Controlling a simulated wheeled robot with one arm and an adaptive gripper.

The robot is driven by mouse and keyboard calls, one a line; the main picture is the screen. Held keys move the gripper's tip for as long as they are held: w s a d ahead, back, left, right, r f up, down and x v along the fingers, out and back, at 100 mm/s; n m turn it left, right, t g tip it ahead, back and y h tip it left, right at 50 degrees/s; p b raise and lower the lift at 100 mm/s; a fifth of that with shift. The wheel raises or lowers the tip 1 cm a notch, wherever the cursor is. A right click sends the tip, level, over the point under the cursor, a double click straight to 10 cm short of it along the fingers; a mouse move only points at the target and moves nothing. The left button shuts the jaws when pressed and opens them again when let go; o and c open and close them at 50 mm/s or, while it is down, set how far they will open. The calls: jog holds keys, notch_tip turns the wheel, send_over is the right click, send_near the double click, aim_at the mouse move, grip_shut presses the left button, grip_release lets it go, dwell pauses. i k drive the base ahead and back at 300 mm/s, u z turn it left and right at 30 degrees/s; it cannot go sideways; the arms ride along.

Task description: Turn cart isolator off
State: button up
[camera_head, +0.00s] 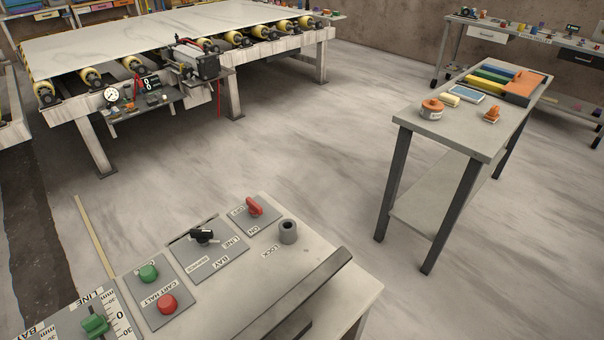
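The isolator is a red rotary knob (254,207) on a small grey plate at the top of the control panel, in the lower middle of the head view. Its plate carries the labels OFF and ON. The knob's handle is seen at a slant, and I cannot tell for sure which label it points to. The grey control panel (325,268) is the top of the cart. A grey cylinder (288,231) marked LOCK stands just right of the isolator. My gripper does not show in this view.
Beside the isolator are a black LINE/BAY selector (202,236), a green button (149,273), a red CART HALT button (167,304) and a green slider (95,324). A dark bar (295,298) crosses the panel's near side.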

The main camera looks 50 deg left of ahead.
aim_at(254, 209)
jog(key=i, duration=0.45)
jog(key=u, duration=3.3)
jog(key=i, duration=0.5)
jog(key=z, duration=0.05)
